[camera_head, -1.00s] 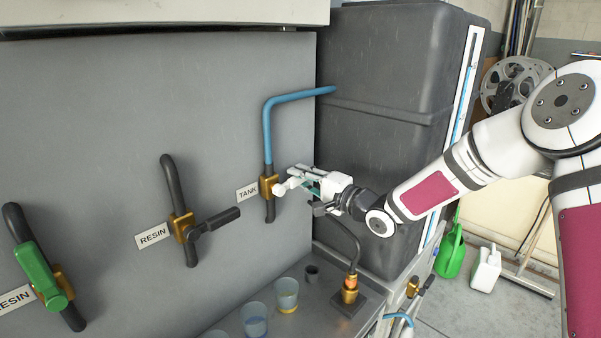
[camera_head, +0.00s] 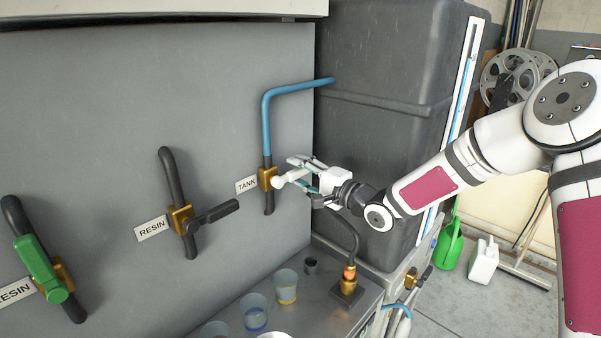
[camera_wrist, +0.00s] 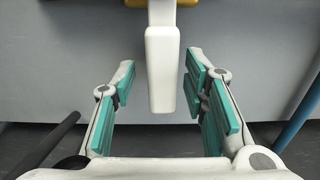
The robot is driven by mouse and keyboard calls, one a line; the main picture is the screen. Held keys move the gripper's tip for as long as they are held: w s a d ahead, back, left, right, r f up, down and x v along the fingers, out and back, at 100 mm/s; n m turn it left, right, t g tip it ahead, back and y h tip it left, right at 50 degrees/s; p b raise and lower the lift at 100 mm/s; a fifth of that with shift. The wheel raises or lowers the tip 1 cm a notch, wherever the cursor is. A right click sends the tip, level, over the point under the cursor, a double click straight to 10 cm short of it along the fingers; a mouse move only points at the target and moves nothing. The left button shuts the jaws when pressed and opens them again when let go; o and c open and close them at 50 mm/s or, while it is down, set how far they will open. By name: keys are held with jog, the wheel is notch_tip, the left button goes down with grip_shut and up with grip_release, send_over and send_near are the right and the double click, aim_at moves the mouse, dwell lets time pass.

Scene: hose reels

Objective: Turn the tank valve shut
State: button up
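The tank valve (camera_head: 267,178) is a brass body on the pipe below the blue tube, beside the TANK label (camera_head: 246,184). Its white handle (camera_head: 280,181) sticks out from the wall towards my gripper (camera_head: 302,176). In the wrist view the handle (camera_wrist: 162,70) reaches down between the two teal-padded fingers of my gripper (camera_wrist: 160,88). The fingers are open, with a visible gap on each side of the handle. The brass body (camera_wrist: 165,3) shows only at the top edge of that view.
Two RESIN valves stand to the left, one with a black handle (camera_head: 212,216) and one with a green handle (camera_head: 38,268). Cups (camera_head: 254,312) and a brass fitting (camera_head: 349,279) with a dark hose stand on the bench below. A dark tank (camera_head: 385,130) stands behind my gripper.

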jog(key=v, duration=1.2)
jog(key=s+d+r+n+g+h, duration=0.1)
jog(key=s+d+r+n+h, duration=0.2)
jog(key=s+d+h, duration=0.4)
jog(key=s+d+r+n+g+h, duration=0.1)
jog(key=s+d+r+n+h, duration=0.1)
jog(key=s+d+h, duration=0.5)
jog(key=s+d+r+n+g, duration=0.1)
jog(key=s+g, duration=0.3)
jog(key=s, duration=1.7)
jog(key=shift+s+d+r+n, duration=0.35)
jog(key=shift+d+n, duration=0.3)
jog(key=shift+n, duration=0.25)
